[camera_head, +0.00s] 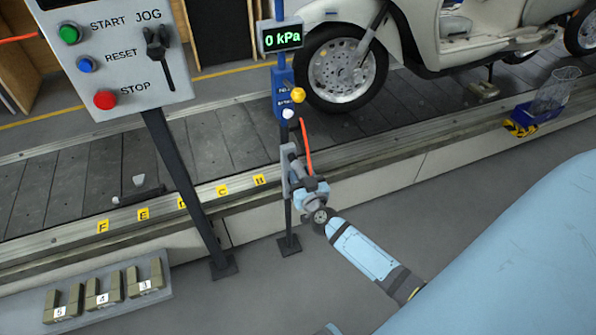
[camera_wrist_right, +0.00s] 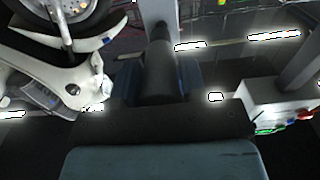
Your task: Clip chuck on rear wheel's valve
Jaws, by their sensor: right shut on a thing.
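A cream scooter (camera_head: 455,45) stands on the slat conveyor. Its near wheel (camera_head: 345,68), at the left, hangs on a fork-like arm. No valve can be made out. My right gripper (camera_head: 290,168) is by the inflator post and shut on a dark, cylindrical thing (camera_wrist_right: 158,70), probably the chuck, with an orange-red hose (camera_head: 306,145) beside it. It is well apart from both wheels. My left gripper is out of view.
The inflator post (camera_head: 283,92) reads 0 kPa. A control box (camera_head: 115,50) stands on a post at the left. The conveyor's near rail (camera_head: 400,145) crosses the view. A tray of blocks (camera_head: 160,300) lies lower left.

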